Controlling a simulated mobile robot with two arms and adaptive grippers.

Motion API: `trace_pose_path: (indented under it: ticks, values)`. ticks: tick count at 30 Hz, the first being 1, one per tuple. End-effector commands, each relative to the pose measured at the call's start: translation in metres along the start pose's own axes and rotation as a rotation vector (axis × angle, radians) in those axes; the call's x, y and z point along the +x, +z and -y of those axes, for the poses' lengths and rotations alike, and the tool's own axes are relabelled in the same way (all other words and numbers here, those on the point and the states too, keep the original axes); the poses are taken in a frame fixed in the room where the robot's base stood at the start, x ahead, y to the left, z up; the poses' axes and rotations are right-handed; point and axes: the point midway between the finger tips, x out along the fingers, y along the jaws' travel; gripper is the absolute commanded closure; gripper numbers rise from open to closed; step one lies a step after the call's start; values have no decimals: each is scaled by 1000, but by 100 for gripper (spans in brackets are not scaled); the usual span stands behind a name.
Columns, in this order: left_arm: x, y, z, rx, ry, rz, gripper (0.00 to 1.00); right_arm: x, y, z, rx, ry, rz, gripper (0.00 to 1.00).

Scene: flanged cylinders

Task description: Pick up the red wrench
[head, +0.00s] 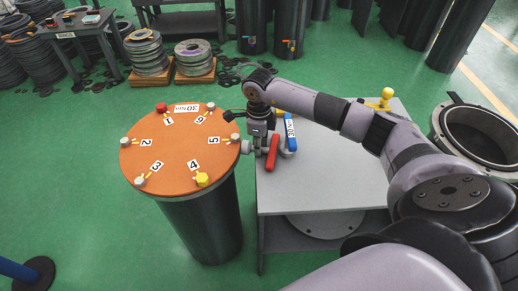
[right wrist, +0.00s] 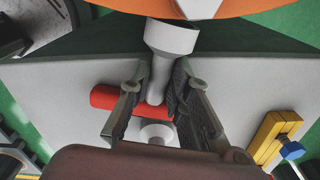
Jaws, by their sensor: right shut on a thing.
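The red wrench has a red bar handle (head: 272,152) and a grey shaft with a wider grey socket end. It is at the left edge of the grey table in the head view. In the right wrist view the red handle (right wrist: 106,97) crosses behind the fingers, and the grey shaft (right wrist: 158,75) runs up between them. My right gripper (head: 259,146) is shut on this shaft; its fingers (right wrist: 160,88) press from both sides. Whether the wrench touches the tabletop I cannot tell. My left gripper is not in view.
The blue wrench (head: 291,133) lies just right of the red one on the grey table (head: 315,190). A yellow wrench (head: 386,96) is at the table's back. The round orange lid (head: 180,150) with numbered bolts on a dark cylinder (head: 205,220) stands close on the left.

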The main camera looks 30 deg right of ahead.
Motion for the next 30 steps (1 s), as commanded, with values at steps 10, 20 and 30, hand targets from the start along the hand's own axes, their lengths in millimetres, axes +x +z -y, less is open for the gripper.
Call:
trace_pose_path:
  ticks: [10,20,30]
  values:
    - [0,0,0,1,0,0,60,0,0,0,0,0,0,100]
    - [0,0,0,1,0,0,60,-1,0,1,0,-1,1,100]
    - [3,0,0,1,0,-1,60,-26,1,1,0,-4,3,100]
